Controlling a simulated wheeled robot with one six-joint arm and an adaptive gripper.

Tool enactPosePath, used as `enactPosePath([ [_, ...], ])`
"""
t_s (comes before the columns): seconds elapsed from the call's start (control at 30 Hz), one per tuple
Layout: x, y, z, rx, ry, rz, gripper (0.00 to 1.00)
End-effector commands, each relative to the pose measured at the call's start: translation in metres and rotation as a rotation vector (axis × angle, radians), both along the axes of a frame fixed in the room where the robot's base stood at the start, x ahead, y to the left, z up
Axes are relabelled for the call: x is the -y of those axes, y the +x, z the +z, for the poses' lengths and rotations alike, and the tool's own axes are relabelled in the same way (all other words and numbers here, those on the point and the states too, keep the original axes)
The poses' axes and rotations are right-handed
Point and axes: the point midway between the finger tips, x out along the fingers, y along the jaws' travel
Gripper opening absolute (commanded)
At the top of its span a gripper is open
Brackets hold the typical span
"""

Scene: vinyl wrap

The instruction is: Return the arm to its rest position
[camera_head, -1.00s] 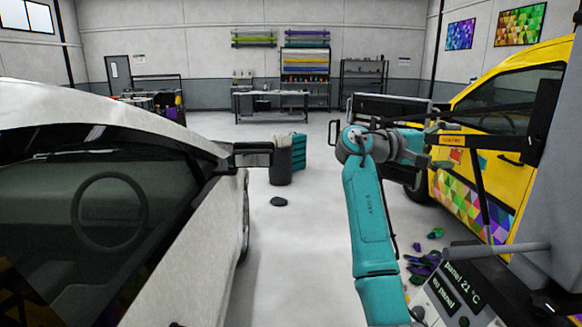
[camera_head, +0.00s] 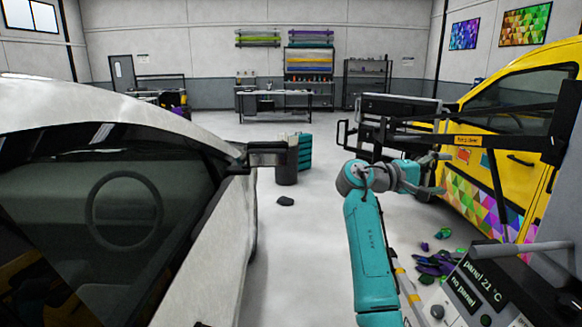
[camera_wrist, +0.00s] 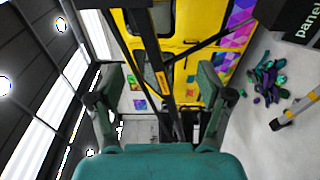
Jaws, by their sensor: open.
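My teal arm (camera_head: 369,255) rises from the bottom of the head view and bends at the top. My gripper (camera_head: 440,175) points to the right toward the yellow van (camera_head: 505,150). In the wrist view my gripper (camera_wrist: 160,95) has its two dark green fingers spread wide apart with nothing held between them. The yellow van and black frame bars (camera_wrist: 150,60) show beyond the fingers.
A white car (camera_head: 200,230) fills the left. A black frame with a lamp panel (camera_head: 400,108) stands behind my arm. A control box (camera_head: 480,285) reads "panel 21 °C, no panel". Purple and green scraps (camera_head: 435,262) lie on the floor.

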Motion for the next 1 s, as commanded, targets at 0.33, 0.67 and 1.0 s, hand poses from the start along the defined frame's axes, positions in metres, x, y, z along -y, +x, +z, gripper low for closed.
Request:
enactPosePath([
  [0.33, -0.005, 0.005, -0.131, -0.026, 0.037, 0.194, 0.79],
  [0.67, -0.023, -0.026, -0.285, -0.019, 0.139, 0.438, 0.79],
  [1.0, -0.052, -0.099, -0.416, 0.024, 0.298, 0.655, 0.79],
])
